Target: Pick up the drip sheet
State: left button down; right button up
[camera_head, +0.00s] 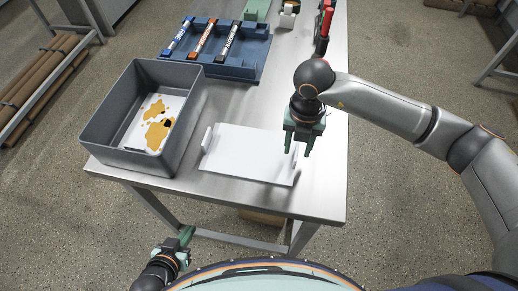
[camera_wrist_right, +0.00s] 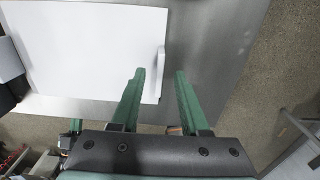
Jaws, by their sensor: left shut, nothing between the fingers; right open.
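A flat white sheet (camera_head: 245,155) lies on the metal table, with a raised white strip at its left end and another at its right end. In the right wrist view the sheet (camera_wrist_right: 85,45) shows its right strip (camera_wrist_right: 161,60). My right gripper (camera_head: 298,150) is open and points down at that right end. In the wrist view the strip appears between the spread fingertips (camera_wrist_right: 160,72); I cannot tell the height gap. A second white sheet with orange-brown blotches (camera_head: 137,128) lies in a grey bin. My left gripper (camera_head: 187,236) is shut and empty, low in front of the table.
The grey bin (camera_head: 187,120) stands left of the flat sheet. Behind, a blue rack (camera_head: 240,72) holds three markers. A red-handled tool (camera_head: 325,22) lies at the table's far right. The table (camera_head: 325,195) is bare right of the sheet, up to its edge.

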jog(key=shift+f, duration=1.1)
grip_shut()
dwell(0.6)
